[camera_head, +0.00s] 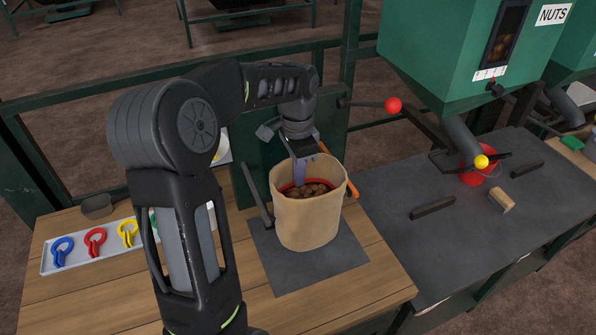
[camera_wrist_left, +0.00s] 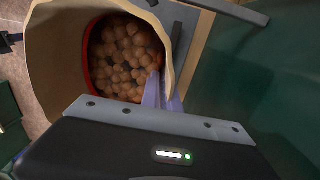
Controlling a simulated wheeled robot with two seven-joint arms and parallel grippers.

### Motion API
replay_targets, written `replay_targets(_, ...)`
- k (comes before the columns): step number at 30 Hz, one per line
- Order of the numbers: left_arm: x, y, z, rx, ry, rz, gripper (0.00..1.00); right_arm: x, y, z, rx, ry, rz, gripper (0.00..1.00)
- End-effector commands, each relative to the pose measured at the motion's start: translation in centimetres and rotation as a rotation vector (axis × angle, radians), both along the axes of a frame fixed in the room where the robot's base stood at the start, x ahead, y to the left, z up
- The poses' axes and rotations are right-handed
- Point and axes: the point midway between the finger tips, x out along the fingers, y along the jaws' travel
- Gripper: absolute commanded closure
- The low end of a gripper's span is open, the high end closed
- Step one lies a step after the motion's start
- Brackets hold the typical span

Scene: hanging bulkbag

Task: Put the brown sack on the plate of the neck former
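The brown sack (camera_head: 308,222) stands upright with its mouth open on a dark grey plate (camera_head: 330,268) on the wooden table. Round brown nuts fill it inside a red inner ring; the left wrist view shows the nuts (camera_wrist_left: 125,60) and the sack's pale rim (camera_wrist_left: 183,30). My left gripper (camera_head: 299,182) comes down at the back of the sack's mouth. In the left wrist view its fingers (camera_wrist_left: 164,92) are close together at the rim, one inside the mouth, and look shut on the sack's edge. My right gripper is not in view.
A white tray (camera_head: 75,262) with blue, red and yellow clips lies left, partly behind my arm. A dark lever (camera_head: 255,195) stands close beside the sack.

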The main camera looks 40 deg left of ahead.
Motion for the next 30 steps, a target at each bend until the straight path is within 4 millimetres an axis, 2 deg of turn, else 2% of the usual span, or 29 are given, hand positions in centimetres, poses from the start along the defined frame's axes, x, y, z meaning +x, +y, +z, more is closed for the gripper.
replay_targets(2,0.0,0.0,-0.2,-0.001,-0.002,0.000,1.00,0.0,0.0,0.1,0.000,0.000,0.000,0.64)
replay_targets(11,0.0,0.0,-3.3,-0.001,-0.002,0.000,1.00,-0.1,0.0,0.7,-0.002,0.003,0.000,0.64)
replay_targets(24,0.0,0.0,-3.9,0.000,-0.002,0.000,1.00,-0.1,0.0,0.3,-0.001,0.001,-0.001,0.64)
replay_targets(25,0.0,0.0,-4.0,-0.001,0.000,0.000,0.93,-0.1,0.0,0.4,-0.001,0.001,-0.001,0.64)
replay_targets(30,0.0,0.0,-4.0,-0.001,0.000,0.000,0.79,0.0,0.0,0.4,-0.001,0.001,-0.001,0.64)
